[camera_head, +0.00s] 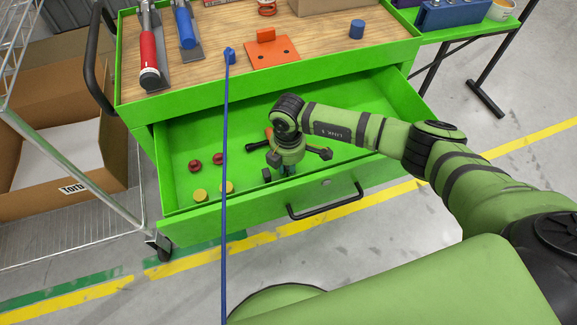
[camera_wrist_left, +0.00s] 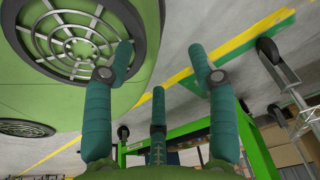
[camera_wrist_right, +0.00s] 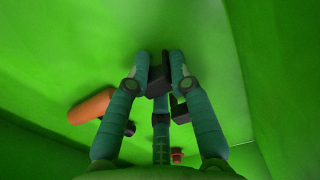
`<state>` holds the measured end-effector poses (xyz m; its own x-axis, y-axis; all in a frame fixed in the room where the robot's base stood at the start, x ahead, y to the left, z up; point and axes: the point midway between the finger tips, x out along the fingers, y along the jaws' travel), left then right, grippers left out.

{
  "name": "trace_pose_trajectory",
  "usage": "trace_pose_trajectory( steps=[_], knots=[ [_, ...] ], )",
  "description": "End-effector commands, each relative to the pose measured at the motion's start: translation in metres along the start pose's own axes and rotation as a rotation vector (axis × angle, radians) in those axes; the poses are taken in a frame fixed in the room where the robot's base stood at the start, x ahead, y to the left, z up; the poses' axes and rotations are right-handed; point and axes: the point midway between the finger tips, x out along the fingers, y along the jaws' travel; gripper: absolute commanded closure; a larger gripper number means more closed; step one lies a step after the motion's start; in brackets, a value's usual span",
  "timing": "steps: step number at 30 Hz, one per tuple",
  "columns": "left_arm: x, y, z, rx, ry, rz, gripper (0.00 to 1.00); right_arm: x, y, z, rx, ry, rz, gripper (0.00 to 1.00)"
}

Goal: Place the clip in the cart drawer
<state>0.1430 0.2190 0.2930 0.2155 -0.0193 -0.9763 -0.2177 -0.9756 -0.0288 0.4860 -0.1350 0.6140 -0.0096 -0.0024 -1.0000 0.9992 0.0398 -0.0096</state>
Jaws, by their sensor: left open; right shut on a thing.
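The cart drawer (camera_head: 232,215) is pulled open, green inside, with a black handle on its front. My right gripper (camera_head: 284,172) is down inside the drawer, pointing at its floor. In the right wrist view its fingers (camera_wrist_right: 159,75) are shut on a small dark piece (camera_wrist_right: 158,83), which I take to be the clip; the fingers partly hide it. I cannot tell whether it touches the drawer floor. My left gripper (camera_wrist_left: 162,65) is open and empty, away from the cart, and is out of the head view.
Red knobs (camera_head: 194,166) and yellow cylinders (camera_head: 200,195) lie at the drawer's left. An orange-and-black piece (camera_wrist_right: 92,105) lies near the right fingers. The wooden cart top (camera_head: 215,35) holds tools and an orange plate (camera_head: 272,54). A blue cord (camera_head: 225,200) hangs across the drawer.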

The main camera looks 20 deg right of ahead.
Motion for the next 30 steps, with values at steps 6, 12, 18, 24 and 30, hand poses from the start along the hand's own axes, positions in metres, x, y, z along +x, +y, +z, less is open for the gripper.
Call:
trace_pose_trajectory(
  steps=[6,12,18,24,30],
  knots=[
    [0.001,-0.001,0.0,0.001,0.001,-0.001,0.42,0.002,0.0,0.0,0.0,0.0,0.0,0.54],
    [0.001,-0.001,0.0,0.001,0.001,-0.002,0.42,0.002,0.0,0.0,0.0,0.0,0.0,0.54],
    [-0.002,-0.002,0.0,0.001,-0.004,-0.002,0.42,-0.01,0.001,0.0,-0.001,0.001,0.001,0.54],
    [-0.004,-0.002,0.009,0.0,-0.028,-0.002,0.42,-0.05,0.001,0.0,-0.002,0.002,0.004,0.54],
    [-0.005,-0.001,0.015,-0.001,-0.038,-0.001,0.42,-0.091,0.001,0.0,-0.001,0.001,0.004,0.54]
  ],
)
